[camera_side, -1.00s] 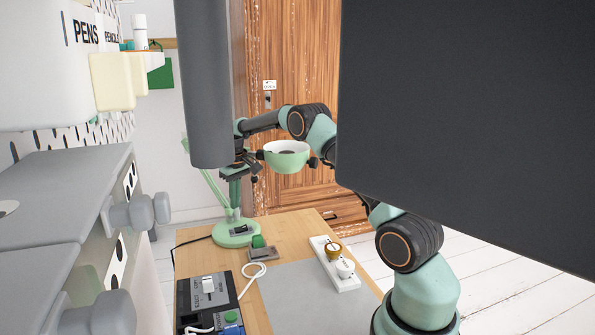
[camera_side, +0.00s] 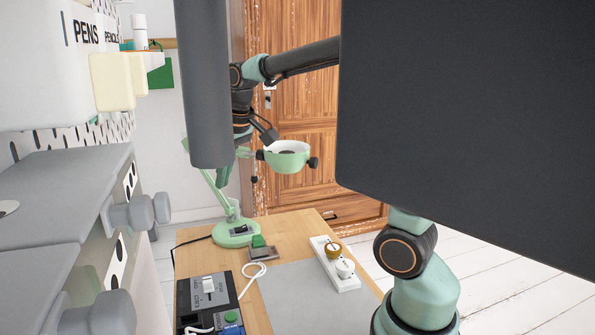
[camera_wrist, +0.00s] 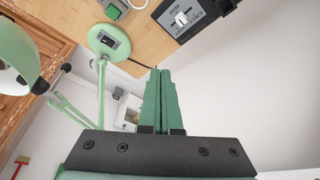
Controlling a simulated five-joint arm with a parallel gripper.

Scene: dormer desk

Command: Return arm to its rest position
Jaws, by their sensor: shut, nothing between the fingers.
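My gripper (camera_wrist: 160,73) shows in the wrist view with its two green fingers shut together and nothing between them. In the side view my arm reaches left from behind the dark panel, then bends down at the wrist. The gripper end there hangs above the far end of the desk, near the green lamp (camera_side: 288,160), partly hidden by the dark upright. I cannot tell from the side view whether it touches the lamp. In the wrist view the lamp's head (camera_wrist: 18,52) and base (camera_wrist: 109,40) are left of the fingers, apart from them.
The wooden desk (camera_side: 292,228) holds a white power strip (camera_side: 334,264), a dark control box (camera_side: 208,296) and a small green-topped device (camera_side: 260,249). A large dark panel (camera_side: 465,130) and a dark upright (camera_side: 205,85) block much of the side view. Grey cabinets (camera_side: 70,190) stand left.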

